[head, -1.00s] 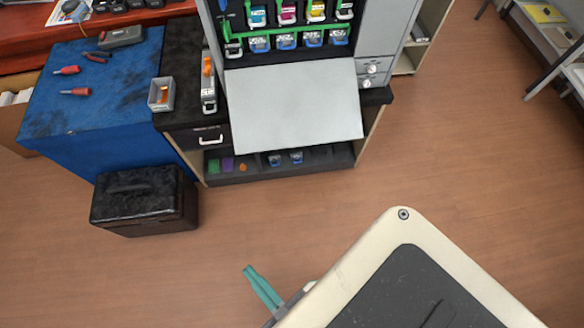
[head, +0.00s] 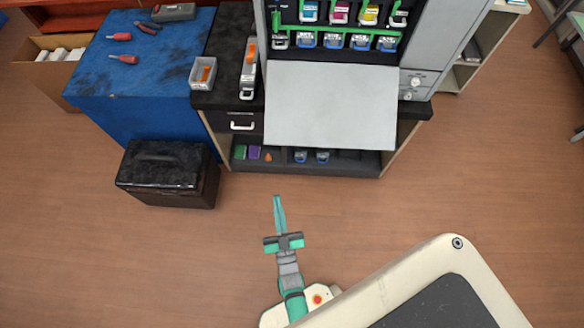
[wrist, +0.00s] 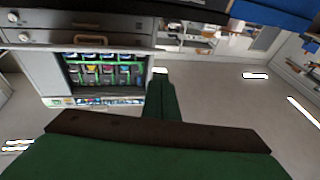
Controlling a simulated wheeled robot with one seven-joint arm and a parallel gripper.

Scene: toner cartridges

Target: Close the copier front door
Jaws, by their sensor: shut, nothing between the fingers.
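The copier (head: 440,40) stands at the top of the head view. Its front door (head: 331,106) is a light grey panel folded down and outward at the bottom of the open bay. The bay shows coloured toner cartridges (head: 340,14) and green latches. My gripper (head: 277,199) is over the floor in front of the cabinet, below and left of the door, apart from it. Its fingers are shut together and empty. In the wrist view the shut fingers (wrist: 161,85) point toward the copier bay (wrist: 105,70), and the picture looks upside down.
A black case (head: 165,172) stands on the floor at left, before the blue bench (head: 140,65). The dark counter holds a small grey bin (head: 204,73) and a tall cartridge-like unit (head: 249,68). An open low shelf (head: 345,160) lies under the door.

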